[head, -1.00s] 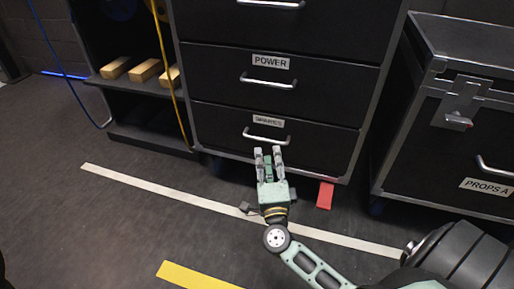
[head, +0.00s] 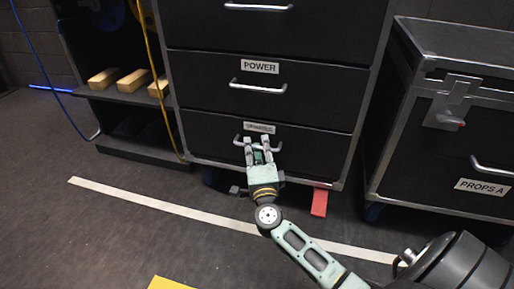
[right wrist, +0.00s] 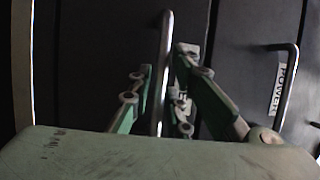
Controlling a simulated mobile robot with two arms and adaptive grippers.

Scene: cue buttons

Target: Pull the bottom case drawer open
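The case with black drawers stands ahead, its bottom drawer (head: 312,152) closed flush with the front. The bottom drawer's bar handle (right wrist: 164,65) has a label just above it in the head view. My right gripper (head: 258,143) is at this handle with its fingers pointing at the drawer front. In the right wrist view the handle runs between the two fingers, with small gaps beside it, so the gripper is open around it. The fingers hide the middle of the handle in the head view. My left gripper is not in view.
The POWER drawer (head: 305,95) with its handle is closed above. A PROPS A case (head: 450,170) stands to the right. A shelf with wooden blocks (head: 131,82) is left. The floor in front is largely clear.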

